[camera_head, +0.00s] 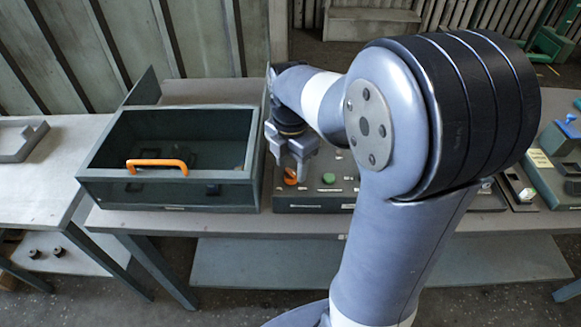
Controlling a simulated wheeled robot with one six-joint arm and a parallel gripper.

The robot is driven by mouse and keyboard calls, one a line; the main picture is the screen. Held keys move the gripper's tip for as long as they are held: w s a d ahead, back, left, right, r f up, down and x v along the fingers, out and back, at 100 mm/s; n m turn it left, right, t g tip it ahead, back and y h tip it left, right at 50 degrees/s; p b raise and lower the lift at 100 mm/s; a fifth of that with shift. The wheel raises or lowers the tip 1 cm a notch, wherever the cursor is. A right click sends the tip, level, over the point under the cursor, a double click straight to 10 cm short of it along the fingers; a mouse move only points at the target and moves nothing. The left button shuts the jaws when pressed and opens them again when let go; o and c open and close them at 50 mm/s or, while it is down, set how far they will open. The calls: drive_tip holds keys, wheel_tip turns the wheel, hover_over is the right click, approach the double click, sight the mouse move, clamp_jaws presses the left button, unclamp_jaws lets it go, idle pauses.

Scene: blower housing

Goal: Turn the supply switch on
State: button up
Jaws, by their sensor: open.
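A dark grey control panel (315,199) sits on the bench, partly hidden by my arm. It carries an orange knob-like part (290,180) and a round green button (328,178), with small pale labels beside them. Which control is the supply switch cannot be read at this size.
A dark open-topped housing (100,190) with an orange handle (157,163) stands just left of the panel. More small fixtures, including a device with a blue part (571,128), lie on the bench at right. A lower shelf (240,262) runs underneath.

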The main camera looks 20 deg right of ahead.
drive_tip(key=shift+f, duration=0.85)
drive_tip(key=shift+c, duration=0.3)
drive_tip(key=c, duration=0.9)
